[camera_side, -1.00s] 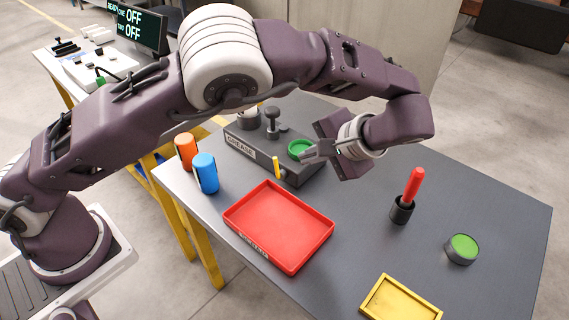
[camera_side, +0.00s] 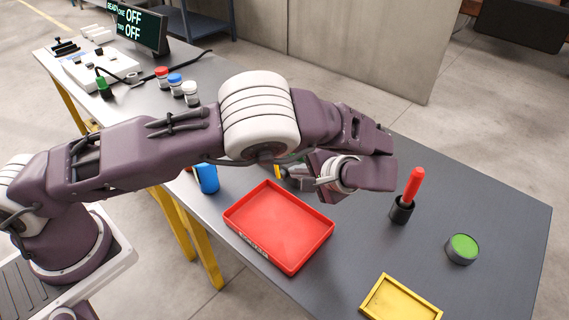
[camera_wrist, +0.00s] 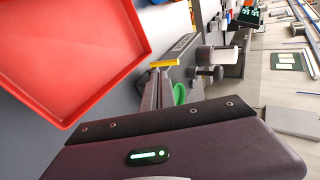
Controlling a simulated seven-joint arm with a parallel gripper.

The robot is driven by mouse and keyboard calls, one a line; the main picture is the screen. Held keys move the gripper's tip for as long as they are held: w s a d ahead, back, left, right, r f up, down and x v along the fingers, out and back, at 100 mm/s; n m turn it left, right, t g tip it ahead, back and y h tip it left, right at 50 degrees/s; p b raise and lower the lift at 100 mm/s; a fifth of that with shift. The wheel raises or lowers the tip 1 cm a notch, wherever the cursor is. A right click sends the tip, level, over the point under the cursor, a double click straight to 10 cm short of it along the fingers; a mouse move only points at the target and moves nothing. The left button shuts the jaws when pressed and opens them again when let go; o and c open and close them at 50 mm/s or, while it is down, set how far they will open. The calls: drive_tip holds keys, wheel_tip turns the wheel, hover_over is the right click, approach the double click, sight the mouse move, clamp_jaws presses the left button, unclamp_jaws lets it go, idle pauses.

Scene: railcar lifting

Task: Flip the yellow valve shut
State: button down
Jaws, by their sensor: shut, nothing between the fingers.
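The yellow valve (camera_side: 277,172) is a small lever on the front of the dark grease unit, just behind the red tray in the side view. It also shows in the wrist view (camera_wrist: 166,63) as a short yellow bar just beyond my fingertips. My gripper (camera_side: 286,173) is shut and empty, with its tips close to the valve. I cannot tell whether they touch it. My arm hides most of the unit in the side view.
A red tray (camera_side: 241,213) lies close in front of my gripper. A blue cylinder (camera_side: 207,178) stands left of it. A red-handled tool in a black holder (camera_side: 401,211), a green-topped puck (camera_side: 461,249) and a yellow tray (camera_side: 371,309) are to the right. Several jars stand behind my arm.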

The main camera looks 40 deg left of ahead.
sight(277, 164)
drive_tip(key=a, duration=0.1)
drive_tip(key=a+f, duration=0.1)
drive_tip(key=a, duration=0.1)
drive_tip(key=w+a+f, duration=0.1)
drive_tip(key=a, duration=0.1)
drive_tip(key=shift+a, duration=0.15)
drive_tip(key=shift+a+r, duration=0.1)
drive_tip(key=a+h, duration=0.2)
drive_tip(key=h, duration=0.2)
drive_tip(key=a+h, duration=0.3)
drive_tip(key=h, duration=0.1)
drive_tip(key=a+f+n+h, duration=0.1)
drive_tip(key=a+h, duration=0.1)
drive_tip(key=h, duration=0.1)
drive_tip(key=shift+a+f+h, duration=0.1)
drive_tip(key=shift+a+h, duration=0.1)
drive_tip(key=shift+h, duration=0.2)
drive_tip(key=shift+a+f, duration=0.25)
drive_tip(key=shift+f, duration=0.1)
drive_tip(key=shift+d, duration=0.1)
